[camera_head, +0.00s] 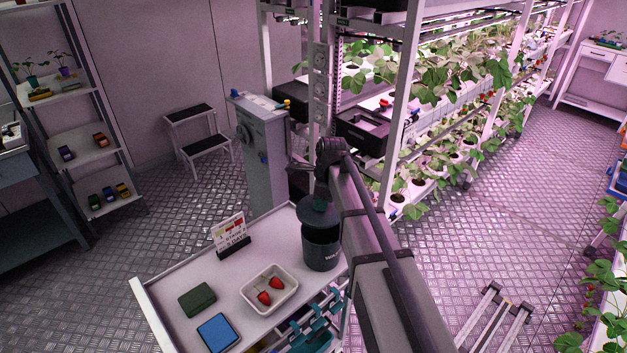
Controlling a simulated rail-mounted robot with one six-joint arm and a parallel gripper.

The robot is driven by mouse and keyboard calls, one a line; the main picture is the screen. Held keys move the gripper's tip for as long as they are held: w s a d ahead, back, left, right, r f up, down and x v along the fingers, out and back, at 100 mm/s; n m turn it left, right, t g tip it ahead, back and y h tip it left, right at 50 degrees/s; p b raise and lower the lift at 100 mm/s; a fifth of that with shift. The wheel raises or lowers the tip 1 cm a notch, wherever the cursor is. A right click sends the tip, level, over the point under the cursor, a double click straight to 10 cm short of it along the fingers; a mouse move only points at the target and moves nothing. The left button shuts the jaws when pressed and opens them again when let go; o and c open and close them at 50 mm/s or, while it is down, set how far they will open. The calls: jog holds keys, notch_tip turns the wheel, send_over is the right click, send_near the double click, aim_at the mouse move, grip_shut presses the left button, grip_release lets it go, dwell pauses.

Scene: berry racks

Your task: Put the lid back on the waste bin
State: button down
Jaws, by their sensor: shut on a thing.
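The waste bin (321,257) is a dark cylinder with pale lettering, standing upright at the back right of the white cart top. The lid (311,216) is a dark grey-green disc directly over the bin. A dark gap shows between the lid's front edge and the bin's rim, so the lid looks raised. I cannot tell whether its far edge touches the rim. My gripper (320,202) points down over the bin and is shut on the lid; its fingertips are small and partly hidden by my arm.
On the cart top (165,289) stand a small sign (229,232), a white tray (268,291) with red strawberries, a dark green box (197,299) and a blue pad (218,334). A grey cabinet (258,160) and the plant rack (398,110) stand behind the bin.

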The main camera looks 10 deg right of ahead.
aim_at(323, 220)
jog(key=shift+s+d+f, duration=0.1)
jog(key=shift+s+d, duration=0.3)
jog(key=shift+s, duration=0.2)
jog(key=shift+w+d, duration=0.1)
jog(key=shift+a+f+b, duration=0.2)
jog(key=shift+f+b, duration=0.15)
jog(key=shift+b, duration=0.1)
jog(key=shift+f+b, duration=0.3)
notch_tip(323, 220, down, 5)
jog(key=b, duration=0.5)
jog(key=shift+f, duration=0.1)
jog(key=shift+f, duration=0.15)
dwell(0.5)
jog(key=shift+c, duration=2)
grip_release()
